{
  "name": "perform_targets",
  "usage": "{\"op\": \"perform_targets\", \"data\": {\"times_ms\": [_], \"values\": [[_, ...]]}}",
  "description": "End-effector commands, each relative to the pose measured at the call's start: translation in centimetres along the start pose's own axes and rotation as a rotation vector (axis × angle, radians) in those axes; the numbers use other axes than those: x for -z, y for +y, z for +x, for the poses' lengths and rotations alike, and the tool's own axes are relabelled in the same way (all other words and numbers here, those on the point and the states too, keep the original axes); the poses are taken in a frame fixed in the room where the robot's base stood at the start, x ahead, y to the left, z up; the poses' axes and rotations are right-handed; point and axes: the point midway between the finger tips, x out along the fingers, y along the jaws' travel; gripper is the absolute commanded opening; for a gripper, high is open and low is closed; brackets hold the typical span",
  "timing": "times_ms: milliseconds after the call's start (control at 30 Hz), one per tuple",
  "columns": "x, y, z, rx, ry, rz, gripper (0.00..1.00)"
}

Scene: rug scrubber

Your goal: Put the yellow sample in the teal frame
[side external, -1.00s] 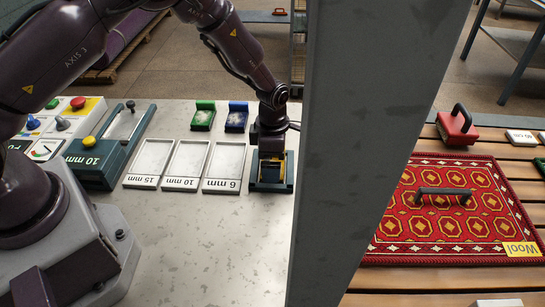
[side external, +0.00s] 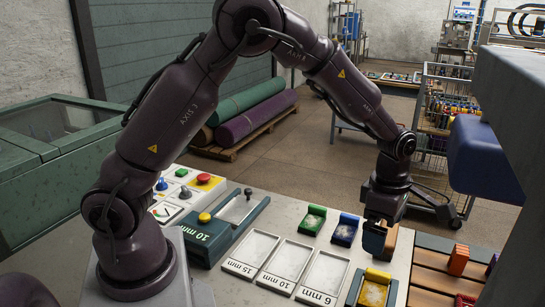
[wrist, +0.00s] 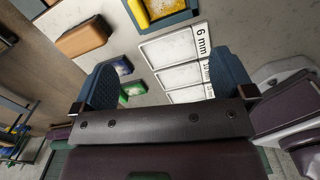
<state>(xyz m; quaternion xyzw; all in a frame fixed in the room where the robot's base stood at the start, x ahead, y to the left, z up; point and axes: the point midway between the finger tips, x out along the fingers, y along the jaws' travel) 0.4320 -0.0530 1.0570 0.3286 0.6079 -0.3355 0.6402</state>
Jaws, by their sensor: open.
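The yellow sample (side external: 377,275), a light pad with a yellow back wall, lies inside the outline of the teal frame (side external: 353,290) at the bottom edge of the side view. How fully it is seated I cannot tell. In the wrist view the yellow sample (wrist: 165,7) and the teal frame (wrist: 174,20) are cut off at the top edge. My gripper (side external: 376,240) is raised above the bench, behind and clear of the frame. In the wrist view its two blue fingers (wrist: 165,86) stand wide apart with nothing between them.
Three white trays (side external: 286,262), labelled 15, 10 and 6 mm, lie left of the frame. A green sample (side external: 312,220) and a blue sample (side external: 345,230) stand behind them. A brown block (wrist: 83,37) lies near my gripper. A teal press (side external: 225,230) is further left.

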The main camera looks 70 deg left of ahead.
Motion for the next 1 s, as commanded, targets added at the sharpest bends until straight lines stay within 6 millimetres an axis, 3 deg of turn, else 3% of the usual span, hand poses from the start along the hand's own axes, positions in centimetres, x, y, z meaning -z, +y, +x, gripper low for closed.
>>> {"op": "perform_targets", "data": {"times_ms": [33, 200, 433, 533, 700, 833, 1000], "values": [[0.6, -0.4, -2.4, -0.016, -0.032, 0.095, 1.00], [3.9, -3.1, -9.8, -0.099, -0.098, 0.561, 1.00], [9.3, -8.5, -16.5, -0.280, -0.068, 1.225, 1.00], [11.8, -11.1, -18.1, -0.362, 0.003, 1.507, 1.00], [15.0, -14.5, -19.0, -0.449, 0.161, 1.890, 1.00], [16.3, -15.9, -18.9, -0.471, 0.255, 2.058, 1.00], [16.8, -16.4, -18.9, -0.474, 0.296, 2.129, 1.00]]}}
